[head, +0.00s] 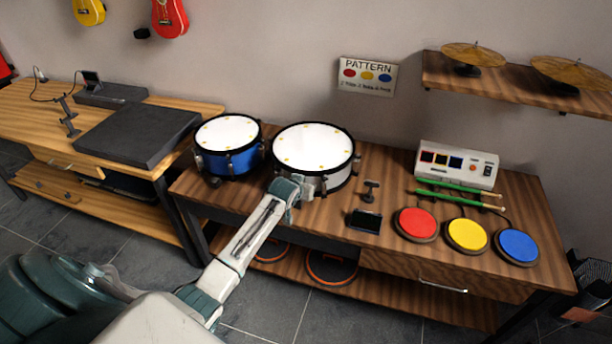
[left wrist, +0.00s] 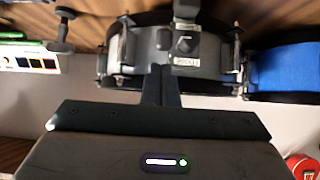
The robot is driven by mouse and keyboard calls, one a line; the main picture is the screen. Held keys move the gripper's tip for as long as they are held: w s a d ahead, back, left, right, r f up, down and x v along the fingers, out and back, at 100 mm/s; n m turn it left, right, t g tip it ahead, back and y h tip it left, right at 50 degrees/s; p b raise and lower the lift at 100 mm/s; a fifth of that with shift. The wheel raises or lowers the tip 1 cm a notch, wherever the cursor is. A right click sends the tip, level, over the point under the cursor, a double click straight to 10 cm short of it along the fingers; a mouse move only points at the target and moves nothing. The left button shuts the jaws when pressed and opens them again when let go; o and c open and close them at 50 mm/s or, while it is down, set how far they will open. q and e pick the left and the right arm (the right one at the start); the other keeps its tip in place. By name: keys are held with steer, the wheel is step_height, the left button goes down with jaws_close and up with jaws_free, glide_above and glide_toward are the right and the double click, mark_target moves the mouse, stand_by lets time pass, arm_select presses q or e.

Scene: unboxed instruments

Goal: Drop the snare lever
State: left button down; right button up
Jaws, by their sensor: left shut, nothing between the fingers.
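The white-headed snare drum (head: 314,147) stands at the back of the dark wooden table, and its grey shell (left wrist: 140,55) shows upside down in the left wrist view. A small dark lever fitting (left wrist: 186,42) sits on the shell beside a small light label (left wrist: 187,63). My left gripper (head: 303,187) is at the front of the drum, and its fingers (left wrist: 161,72) are shut and empty. The fingertips are close to the shell near the lever; I cannot tell if they touch. The lever is hidden behind my gripper in the head view. My right gripper is out of view.
A blue drum (head: 229,148) stands just left of the snare. To the right are a small stand (head: 371,191), a dark box (head: 365,221), red (head: 416,224), yellow (head: 467,235) and blue (head: 518,246) pads, green sticks (head: 455,199) and a white control box (head: 457,165).

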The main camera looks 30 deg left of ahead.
arm_select(q)
steer(key=shift+s+f+t, duration=0.25)
steer(key=shift+f+t, duration=0.05)
steer(key=shift+s+r, duration=0.1)
steer(key=shift+s, duration=0.05)
steer(key=shift+s+d+f, duration=0.15)
steer(key=shift+s+f, duration=0.1)
steer(key=shift+f, duration=0.15)
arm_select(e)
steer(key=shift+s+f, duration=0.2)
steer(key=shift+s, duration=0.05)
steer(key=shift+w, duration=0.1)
